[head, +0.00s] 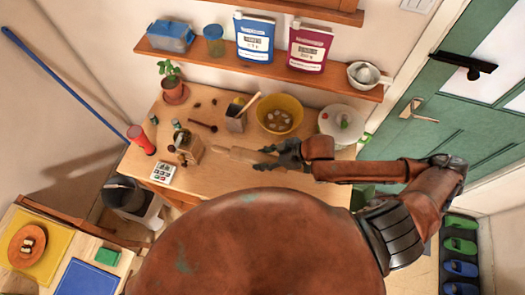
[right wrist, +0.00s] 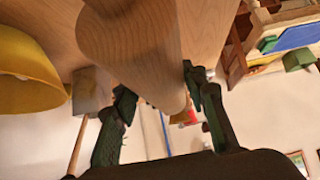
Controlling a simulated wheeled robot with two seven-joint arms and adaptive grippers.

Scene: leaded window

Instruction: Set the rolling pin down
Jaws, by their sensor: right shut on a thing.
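The wooden rolling pin (head: 240,154) lies roughly level over the front middle of the wooden table (head: 200,108), its left handle pointing at the wooden grinder (head: 188,150). My right gripper (head: 280,156) reaches in from the right and is shut on the pin near its right part. In the right wrist view the pin (right wrist: 135,45) fills the space between the two dark fingers (right wrist: 160,98). I cannot tell whether the pin touches the tabletop. My left gripper is not in view.
A calculator-like device (head: 162,173) and a red cylinder (head: 140,139) are at left. A loaded shelf (head: 260,62) hangs above.

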